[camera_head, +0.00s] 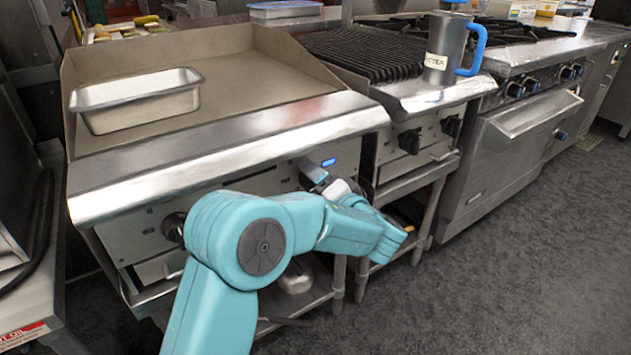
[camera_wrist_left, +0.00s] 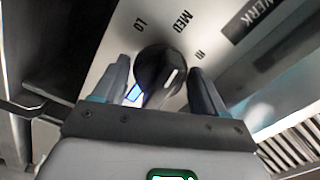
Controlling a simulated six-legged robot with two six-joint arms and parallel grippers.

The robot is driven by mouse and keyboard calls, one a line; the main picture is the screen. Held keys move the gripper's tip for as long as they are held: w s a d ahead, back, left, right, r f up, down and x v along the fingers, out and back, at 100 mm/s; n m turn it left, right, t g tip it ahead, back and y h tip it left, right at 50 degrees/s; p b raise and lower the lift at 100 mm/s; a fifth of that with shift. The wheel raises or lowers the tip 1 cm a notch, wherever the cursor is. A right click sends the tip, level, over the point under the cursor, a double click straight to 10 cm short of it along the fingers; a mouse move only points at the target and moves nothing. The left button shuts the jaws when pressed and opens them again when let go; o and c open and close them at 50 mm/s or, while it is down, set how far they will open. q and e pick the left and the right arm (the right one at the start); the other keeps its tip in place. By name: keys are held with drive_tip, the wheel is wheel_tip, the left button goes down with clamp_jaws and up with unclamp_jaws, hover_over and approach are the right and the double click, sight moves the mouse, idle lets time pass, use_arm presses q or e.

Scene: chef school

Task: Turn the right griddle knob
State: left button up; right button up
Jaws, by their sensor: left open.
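My right gripper is not in view.
The left griddle knob (camera_head: 173,228) is partly behind my arm. A metal pan (camera_head: 137,100) lies on the griddle. A grill (camera_head: 375,50) with knobs, carrying a grey pitcher (camera_head: 447,45) with a blue handle, stands to the right. The floor (camera_head: 480,290) at front right is clear.

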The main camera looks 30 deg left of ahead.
use_arm(q)
drive_tip(key=shift+w+a, duration=0.1)
drive_tip(key=shift+a, duration=0.15)
drive_tip(key=shift+c, duration=0.4)
drive_tip(key=c, duration=0.7)
